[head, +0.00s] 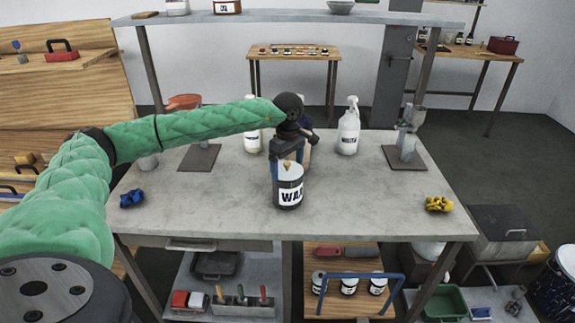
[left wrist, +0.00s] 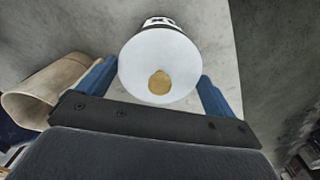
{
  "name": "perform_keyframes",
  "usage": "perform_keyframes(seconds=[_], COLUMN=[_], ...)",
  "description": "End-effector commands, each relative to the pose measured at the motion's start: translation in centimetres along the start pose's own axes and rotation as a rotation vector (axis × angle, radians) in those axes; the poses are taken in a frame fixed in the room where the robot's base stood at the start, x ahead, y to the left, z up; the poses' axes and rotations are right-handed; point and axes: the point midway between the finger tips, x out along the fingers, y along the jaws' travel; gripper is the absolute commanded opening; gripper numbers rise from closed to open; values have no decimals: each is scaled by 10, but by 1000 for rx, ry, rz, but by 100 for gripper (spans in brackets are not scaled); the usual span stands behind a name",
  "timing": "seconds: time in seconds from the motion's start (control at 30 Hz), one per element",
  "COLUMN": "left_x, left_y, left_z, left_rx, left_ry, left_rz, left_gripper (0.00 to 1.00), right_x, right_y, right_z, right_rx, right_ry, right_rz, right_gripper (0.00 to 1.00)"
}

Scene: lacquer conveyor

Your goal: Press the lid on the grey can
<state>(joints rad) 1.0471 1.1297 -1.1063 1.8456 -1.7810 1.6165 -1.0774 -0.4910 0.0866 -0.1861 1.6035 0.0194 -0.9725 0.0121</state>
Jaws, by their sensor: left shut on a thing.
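A can (head: 288,196) with a black-and-white label starting "WA" stands upright near the middle of the grey table. My left gripper (head: 287,162) comes down over it, its blue fingers shut on either side of its upper part. In the left wrist view the can's round white top (left wrist: 158,62) shows between the fingers, with a tan round patch (left wrist: 159,83) on it. I cannot tell whether this is a lid or the can's open inside. No separate lid can be made out. My right gripper is not in view.
A tan vessel (left wrist: 38,104) is close beside the gripper. White bottles (head: 348,130) (head: 252,141) stand behind. A blue crumpled cloth (head: 131,198) and a yellow one (head: 439,204) lie at the table's sides. The front of the table (head: 215,215) is mostly clear.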

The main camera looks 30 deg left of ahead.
Motion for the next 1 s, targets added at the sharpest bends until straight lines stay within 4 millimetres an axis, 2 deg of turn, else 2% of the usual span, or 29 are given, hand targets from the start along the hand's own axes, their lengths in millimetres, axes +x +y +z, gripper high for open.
perform_keyframes(seconds=[0.97, 1.0], left_x=[1, 1], left_y=[0, 0], left_z=[0, 0], left_rx=[0, 0], left_ry=[0, 0], left_rz=[0, 0], left_gripper=[70, 94], right_x=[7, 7], right_y=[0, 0], right_z=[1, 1], right_rx=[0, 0], right_ry=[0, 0], right_rz=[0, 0], right_gripper=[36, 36])
